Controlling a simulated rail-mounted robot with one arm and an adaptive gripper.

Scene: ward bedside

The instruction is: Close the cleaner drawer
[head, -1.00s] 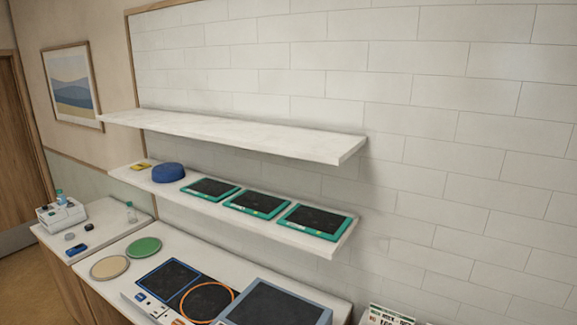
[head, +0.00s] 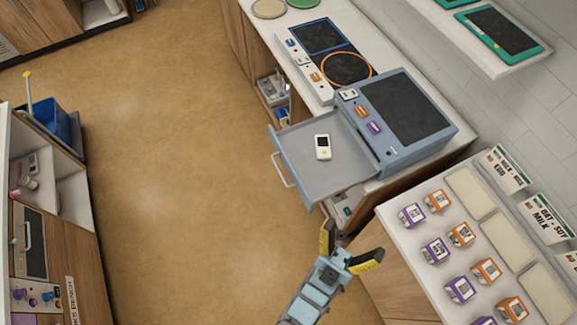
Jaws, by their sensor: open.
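The cleaner drawer (head: 297,158) is pulled out from a blue-grey unit (head: 425,137) on the counter. It is a shallow grey tray with a bar handle (head: 283,170) on its left front. A small white device (head: 323,147) with a dark screen lies inside it. My gripper (head: 349,247) is below the drawer in the head view, open and empty, with its yellow-and-black fingers apart. It appears clear of the drawer and handle.
A counter on the right (head: 389,213) bears several small purple and orange boxes. A bench with shelves (head: 60,215) stands at left. The floor (head: 170,150) between is clear.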

